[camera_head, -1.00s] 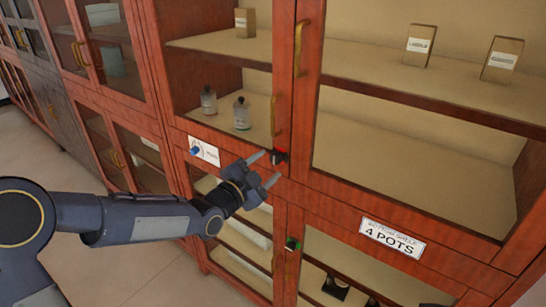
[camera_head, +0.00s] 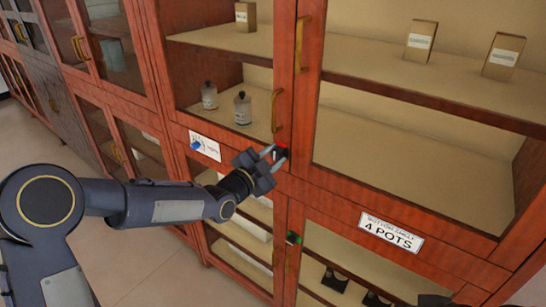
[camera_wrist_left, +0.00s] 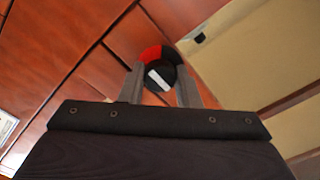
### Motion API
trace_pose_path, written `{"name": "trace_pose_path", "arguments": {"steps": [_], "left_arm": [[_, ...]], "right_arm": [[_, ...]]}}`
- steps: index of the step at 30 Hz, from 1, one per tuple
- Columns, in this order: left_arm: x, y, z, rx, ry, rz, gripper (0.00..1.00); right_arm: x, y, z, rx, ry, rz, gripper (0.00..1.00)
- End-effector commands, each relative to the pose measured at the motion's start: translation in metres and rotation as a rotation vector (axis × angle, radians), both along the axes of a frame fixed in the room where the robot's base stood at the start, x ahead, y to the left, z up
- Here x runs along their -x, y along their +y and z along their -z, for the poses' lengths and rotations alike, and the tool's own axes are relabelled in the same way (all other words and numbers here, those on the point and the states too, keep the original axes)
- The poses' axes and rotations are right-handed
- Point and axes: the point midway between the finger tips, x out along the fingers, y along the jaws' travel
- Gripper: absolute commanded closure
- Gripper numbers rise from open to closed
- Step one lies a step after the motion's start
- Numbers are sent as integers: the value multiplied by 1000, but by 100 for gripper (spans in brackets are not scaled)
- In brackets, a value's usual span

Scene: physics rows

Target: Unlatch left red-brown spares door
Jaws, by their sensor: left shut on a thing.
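The red-brown cabinet's upper left glass door (camera_head: 222,95) is closed, with a brass handle (camera_head: 278,110) on its right side. Near its lower right corner sits a round black latch knob with a red segment (camera_head: 283,152). The knob also shows in the left wrist view (camera_wrist_left: 160,76), with a white bar across its face. My left gripper (camera_head: 274,154) is at this knob, its two fingers on either side of the white bar, shut on it. The fingers partly cover the knob in the head view.
A lower latch with a green mark (camera_head: 293,238) sits below. A "4 POTS" label (camera_head: 392,233) is on the right rail, and a small sign with a blue mark (camera_head: 204,146) is on the left rail. Jars (camera_head: 242,108) stand behind the glass. Floor shows at lower left.

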Motion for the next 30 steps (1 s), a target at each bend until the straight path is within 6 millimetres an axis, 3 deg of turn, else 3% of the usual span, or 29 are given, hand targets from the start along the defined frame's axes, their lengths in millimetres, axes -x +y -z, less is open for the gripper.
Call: {"name": "trace_pose_path", "arguments": {"steps": [11,30], "left_arm": [[0,0,5,86,62,0,93],[0,0,6,550,399,0,93]], "right_arm": [[0,0,22,0,0,0,64],[0,0,94,0,0,0,64]]}}
